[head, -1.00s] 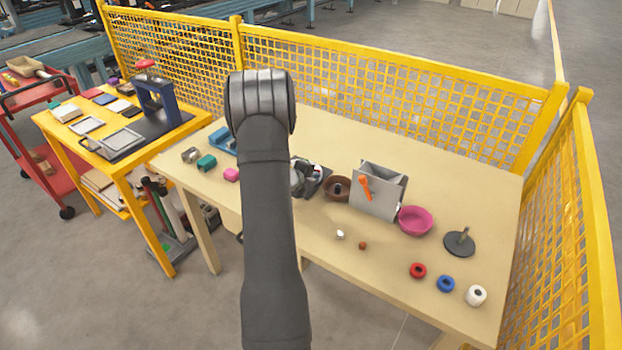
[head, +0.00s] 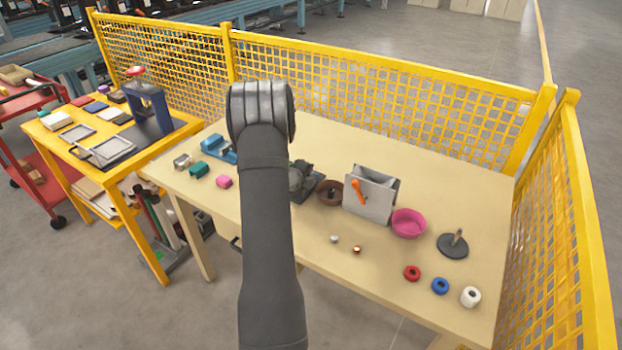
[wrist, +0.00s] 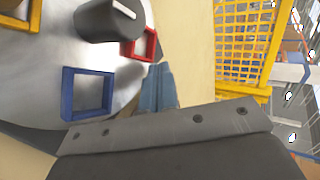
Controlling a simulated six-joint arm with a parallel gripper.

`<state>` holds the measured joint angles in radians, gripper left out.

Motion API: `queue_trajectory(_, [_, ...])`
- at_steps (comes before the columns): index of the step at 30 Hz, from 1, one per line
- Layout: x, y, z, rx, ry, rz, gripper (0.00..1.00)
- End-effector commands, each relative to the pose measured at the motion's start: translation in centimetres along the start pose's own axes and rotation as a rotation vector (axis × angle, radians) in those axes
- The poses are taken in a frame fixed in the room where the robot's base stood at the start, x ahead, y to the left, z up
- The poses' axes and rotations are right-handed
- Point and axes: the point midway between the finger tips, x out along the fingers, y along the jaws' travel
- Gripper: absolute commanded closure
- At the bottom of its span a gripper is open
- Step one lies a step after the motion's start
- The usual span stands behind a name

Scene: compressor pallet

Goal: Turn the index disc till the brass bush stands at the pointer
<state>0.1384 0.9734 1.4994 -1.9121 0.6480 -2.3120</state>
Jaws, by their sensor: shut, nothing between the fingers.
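The index disc is a grey metal plate (wrist: 45,62) at the left of the wrist view. It carries a blue square frame (wrist: 68,95), a red square frame (wrist: 149,44) and part of a yellow one (wrist: 36,14). A dark round knob (wrist: 105,22) with a white line stands on it. My gripper (wrist: 158,72) is shut and empty, its blue-grey fingers just beside the disc's edge near the red and blue frames; contact cannot be told. I cannot make out the brass bush or the pointer. In the head view my arm hides most of this area.
On the table (head: 420,180) stand a brown bowl (head: 324,194), a grey box (head: 366,203) with an orange handle, a pink bowl (head: 408,228) and a dark disc with a peg (head: 453,250). Red, blue and white rings lie at front right. Yellow mesh fence (head: 380,85) bounds the back and right.

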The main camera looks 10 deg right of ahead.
Motion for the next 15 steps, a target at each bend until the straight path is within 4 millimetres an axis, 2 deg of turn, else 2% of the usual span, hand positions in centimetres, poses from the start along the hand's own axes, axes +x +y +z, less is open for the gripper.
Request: queue_trajectory(15, [0.65, -0.46, 0.29, -0.035, -0.063, -0.001, 1.00])
